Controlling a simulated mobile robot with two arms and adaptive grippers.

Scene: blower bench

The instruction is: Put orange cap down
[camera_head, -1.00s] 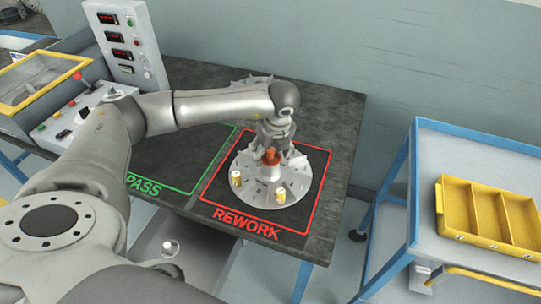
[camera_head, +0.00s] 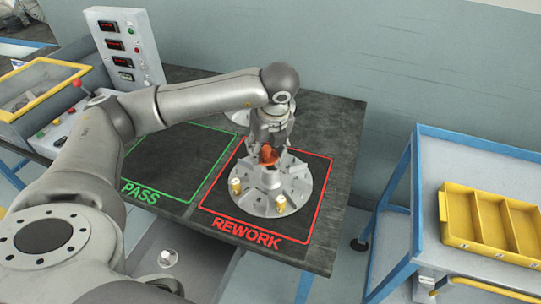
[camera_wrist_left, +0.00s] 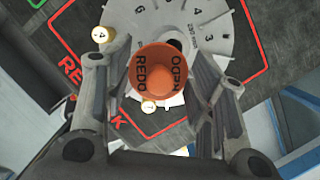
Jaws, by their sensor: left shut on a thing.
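The orange cap (camera_head: 267,155) is between the fingers of my left gripper (camera_head: 268,150), which is shut on it. In the left wrist view the cap (camera_wrist_left: 160,75) shows its round face with dark "REDO" lettering, between both fingers. It is over the grey bladed wheel (camera_head: 293,187), which lies in the red REWORK outline (camera_head: 246,231). The wheel (camera_wrist_left: 206,14) also shows in the wrist view, its dark centre hole partly hidden by the cap. I cannot tell the exact gap between cap and wheel. My right gripper is not in view.
Two small yellow-and-white weights (camera_head: 235,186) (camera_head: 281,204) sit near the wheel's rim. The green PASS area (camera_head: 165,165) is bare at left. Another grey disc (camera_head: 236,117) is partly hidden behind my arm. A yellow bin (camera_head: 480,215) stands on the blue cart at right.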

